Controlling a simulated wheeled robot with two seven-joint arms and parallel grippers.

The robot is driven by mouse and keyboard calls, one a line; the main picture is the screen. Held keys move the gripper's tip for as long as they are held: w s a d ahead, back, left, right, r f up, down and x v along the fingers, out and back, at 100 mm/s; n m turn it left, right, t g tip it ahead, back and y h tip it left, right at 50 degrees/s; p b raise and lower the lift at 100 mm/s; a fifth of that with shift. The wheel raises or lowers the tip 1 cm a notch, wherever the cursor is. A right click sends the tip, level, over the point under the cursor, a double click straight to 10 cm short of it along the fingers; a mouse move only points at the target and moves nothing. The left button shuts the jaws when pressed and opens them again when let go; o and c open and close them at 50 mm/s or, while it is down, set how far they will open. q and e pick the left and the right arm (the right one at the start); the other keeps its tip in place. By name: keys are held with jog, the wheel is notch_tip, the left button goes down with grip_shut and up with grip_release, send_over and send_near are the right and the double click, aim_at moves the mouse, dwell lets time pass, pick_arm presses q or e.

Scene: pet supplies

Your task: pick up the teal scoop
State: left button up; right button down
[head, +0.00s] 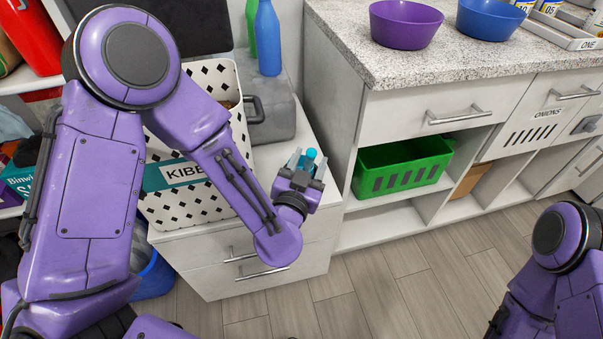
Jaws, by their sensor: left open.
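The teal scoop (311,154) shows only in part, at the end of my left arm, over the right side of the low white cabinet. My left gripper (306,163) is open with its fingers around or beside the scoop. The gripper and wrist hide most of the scoop, and I cannot tell whether the fingers touch it. My right arm is at the lower right, with its gripper out of view.
A white patterned kibble bin (190,205) stands left of the gripper, partly behind my arm. A grey case (268,112) and a blue bottle (267,40) are behind. A higher counter (470,58) with purple (405,27) and blue (489,20) bowls rises at right.

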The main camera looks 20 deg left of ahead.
pick_arm(q)
jog(key=shift+w+a, duration=0.1)
jog(key=shift+w, duration=1.1)
grip_shut()
